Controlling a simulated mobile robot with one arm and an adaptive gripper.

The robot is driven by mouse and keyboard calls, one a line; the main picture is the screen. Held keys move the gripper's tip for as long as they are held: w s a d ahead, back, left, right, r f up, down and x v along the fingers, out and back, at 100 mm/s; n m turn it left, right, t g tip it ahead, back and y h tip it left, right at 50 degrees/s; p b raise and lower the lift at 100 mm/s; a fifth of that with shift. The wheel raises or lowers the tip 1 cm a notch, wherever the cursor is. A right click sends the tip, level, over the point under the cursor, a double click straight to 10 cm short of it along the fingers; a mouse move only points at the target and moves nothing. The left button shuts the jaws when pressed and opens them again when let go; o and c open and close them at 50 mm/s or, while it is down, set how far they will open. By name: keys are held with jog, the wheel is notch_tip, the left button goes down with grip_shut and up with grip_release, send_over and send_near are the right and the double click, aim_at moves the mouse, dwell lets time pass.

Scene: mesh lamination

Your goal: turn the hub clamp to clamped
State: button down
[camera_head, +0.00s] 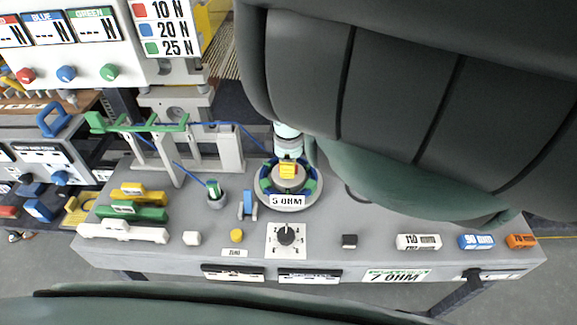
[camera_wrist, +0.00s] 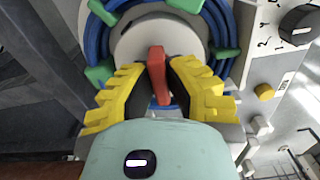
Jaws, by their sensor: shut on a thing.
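The hub clamp is a red lever (camera_wrist: 157,75) on the pale round hub (camera_wrist: 140,42) in the wrist view. My gripper (camera_wrist: 160,80) has its yellow, stepped fingers on both sides of the lever and is shut on it. In the head view, my gripper (camera_head: 288,170) sits over the middle of the round hub base (camera_head: 270,200), which bears a "5 OHM" label. A blue ring with green tabs (camera_wrist: 92,35) surrounds the hub. The red lever is mostly hidden by my gripper in the head view, so its setting cannot be read there.
A black dial (camera_head: 286,234) and a yellow button (camera_head: 237,235) stand in front of the hub. A small blue lever (camera_head: 247,204) and a green-topped post (camera_head: 214,190) are to its left. Colored blocks (camera_head: 130,212) lie farther left. My arm covers the upper right.

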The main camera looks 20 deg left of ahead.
jog(key=m, duration=0.4)
jog(key=shift+m, duration=0.4)
jog(key=m, duration=0.3)
jog(key=shift+m, duration=0.3)
jog(key=m+b, duration=0.1)
jog(key=m, duration=0.3)
jog(key=shift+m+b, duration=0.7)
jog(key=shift+m, duration=1.7)
jog(key=c, duration=1)
grip_release()
